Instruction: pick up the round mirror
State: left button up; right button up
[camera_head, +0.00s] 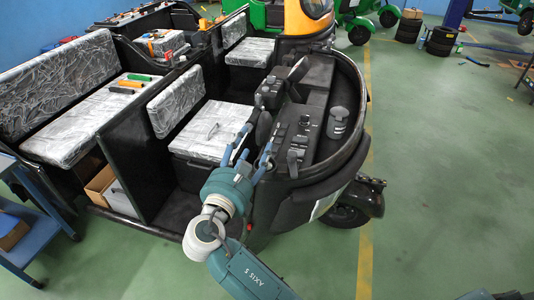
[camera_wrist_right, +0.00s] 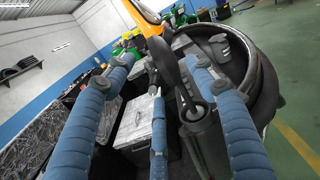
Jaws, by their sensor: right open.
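My right gripper (camera_head: 260,132) is open over the front of the black open vehicle, its blue fingers spread. A dark rounded paddle shape (camera_head: 264,127), which looks like the round mirror, shows between its fingertips. In the right wrist view the gripper (camera_wrist_right: 162,75) has its blue padded fingers apart, and a dark oval mirror (camera_wrist_right: 164,62) on a stem lies between and beyond them. I cannot tell whether any finger touches it. A second dark mirror-like shape (camera_head: 299,69) stands farther back on the vehicle. My left gripper is out of view.
The dashboard (camera_head: 300,130) and a grey cup-like part (camera_head: 338,122) are right of the gripper. A plastic-wrapped seat box (camera_head: 213,130) is to the left. Tools (camera_head: 128,86) lie on the rear seat. A blue stand (camera_head: 30,225) is at far left.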

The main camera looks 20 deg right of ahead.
aim_at(264, 127)
jog(key=b+x, duration=0.1)
jog(key=x, duration=0.2)
jog(key=b+x, duration=0.2)
jog(key=x, duration=0.1)
jog(key=b+x, duration=0.2)
jog(key=x, duration=0.1)
jog(key=shift+w+d+f, duration=0.25)
jog(key=shift+d+f, duration=0.1)
jog(key=shift+f, duration=0.05)
jog(key=shift+w+d, duration=0.1)
jog(key=shift+w, duration=0.15)
jog(key=shift+s+r, duration=0.1)
jog(key=shift+s, duration=0.05)
jog(key=shift+c, duration=1.2)
grip_shut()
